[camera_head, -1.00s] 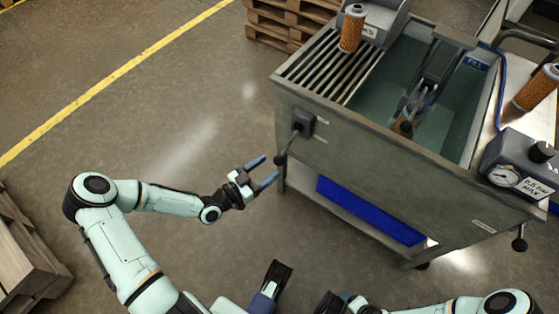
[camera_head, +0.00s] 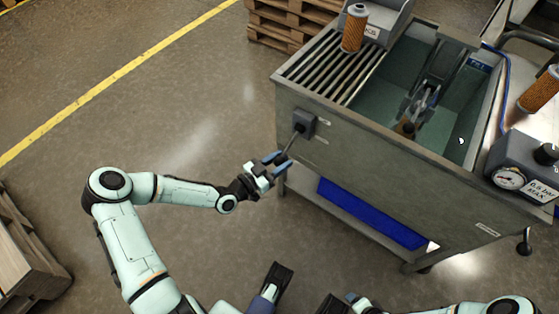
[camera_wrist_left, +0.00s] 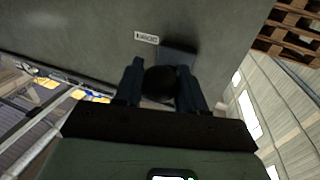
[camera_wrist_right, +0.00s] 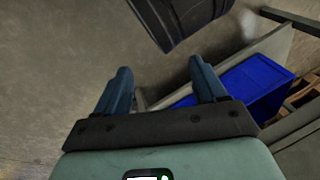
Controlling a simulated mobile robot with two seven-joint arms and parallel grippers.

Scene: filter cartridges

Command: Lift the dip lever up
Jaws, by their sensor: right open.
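The dip lever (camera_head: 291,141) hangs from a dark grey box on the left end of the wash tank's front wall and slants down. Its black knob (camera_wrist_left: 160,83) shows in the left wrist view between my left fingers. My left gripper (camera_head: 279,160) is shut on the lever at this knob. My right gripper (camera_wrist_right: 160,72) is open and empty, seen in the right wrist view, away from the lever.
The grey tank (camera_head: 370,145) has a slatted drain rack (camera_head: 325,65) with a filter cartridge (camera_head: 354,30) standing at its far end. A gauge box (camera_head: 520,170) and another cartridge (camera_head: 540,90) are at right. A blue bin (camera_head: 370,212) sits below.

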